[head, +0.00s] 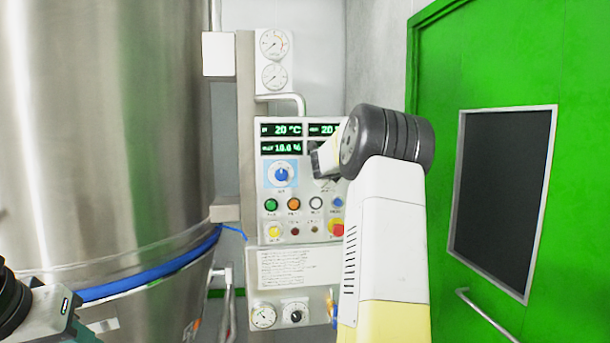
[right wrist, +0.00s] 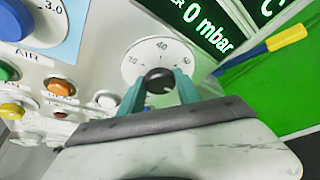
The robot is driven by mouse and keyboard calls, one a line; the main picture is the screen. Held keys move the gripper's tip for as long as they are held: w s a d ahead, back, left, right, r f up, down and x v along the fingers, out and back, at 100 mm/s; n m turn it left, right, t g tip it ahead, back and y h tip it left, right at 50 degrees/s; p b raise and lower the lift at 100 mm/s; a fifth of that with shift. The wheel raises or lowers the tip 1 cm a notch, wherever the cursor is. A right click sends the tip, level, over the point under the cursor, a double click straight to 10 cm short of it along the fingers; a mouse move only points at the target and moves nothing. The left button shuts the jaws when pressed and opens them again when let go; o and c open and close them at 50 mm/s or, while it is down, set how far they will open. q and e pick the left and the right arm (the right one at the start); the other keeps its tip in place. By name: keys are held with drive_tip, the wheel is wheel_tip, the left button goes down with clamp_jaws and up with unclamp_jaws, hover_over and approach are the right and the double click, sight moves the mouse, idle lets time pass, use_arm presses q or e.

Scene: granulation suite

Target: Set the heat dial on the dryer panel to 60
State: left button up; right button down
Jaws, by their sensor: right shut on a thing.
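The dryer panel (head: 312,222) stands in the middle of the head view, upright beside a large steel vessel. The heat dial (right wrist: 129,69) has a white face with the numbers 40 and 60 readable; it shows in the right wrist view. My right gripper (right wrist: 160,88) is shut on the dial's dark round knob (right wrist: 158,75), with a teal finger on each side. The knob's pointer setting cannot be read clearly. In the head view, my right gripper (head: 322,162) and arm cover most of this dial. My left arm enters at the lower left edge, its fingertips out of frame.
A blue air dial (head: 281,174) sits left of the gripped dial. A bent pipe (head: 285,97) and two gauges (head: 274,60) are above. A green door (head: 507,80) stands right.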

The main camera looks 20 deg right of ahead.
drive_tip(key=shift+d+f, duration=0.1)
idle(0.6)
drive_tip(key=c, duration=0.9)
unclamp_jaws()
drive_tip(key=shift+o, duration=0.2)
drive_tip(key=v, duration=0.7)
drive_tip(key=shift+s+a, duration=0.25)
drive_tip(key=shift+s, duration=0.05)
